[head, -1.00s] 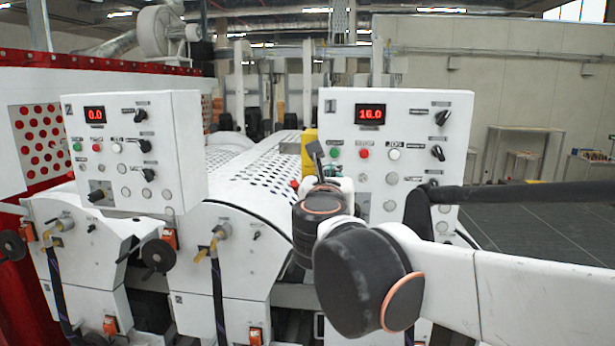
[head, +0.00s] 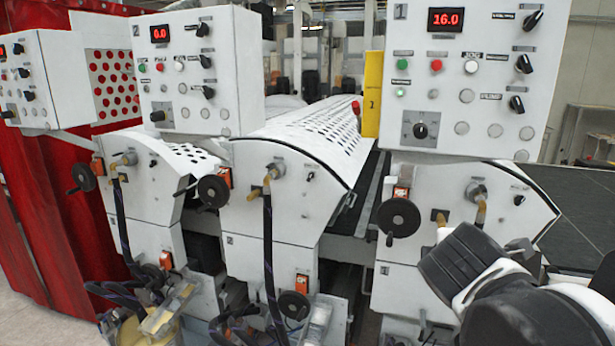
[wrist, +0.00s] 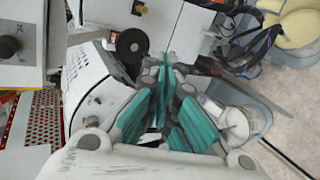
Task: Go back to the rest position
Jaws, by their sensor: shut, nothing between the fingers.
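My gripper (wrist: 165,75) shows in the wrist view with its teal-padded fingers closed together at the tips and nothing between them. In the head view the gripper itself is out of sight or hidden; my arm shows at the lower right, in front of the right machine unit. Control panel 1 (head: 462,75) stands at the upper right of the head view with a red display reading 16.0. Control panel 2 (head: 192,75) to its left reads 0.0. The fingers are apart from both panels.
Black handwheels (head: 398,217) and orange switches (head: 302,284) stick out from the machine fronts. Hoses and buckets (head: 150,325) stand on the floor at the lower left. In the wrist view a pale bucket (wrist: 290,25) stands at the upper right, with bare floor (wrist: 295,110) below it.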

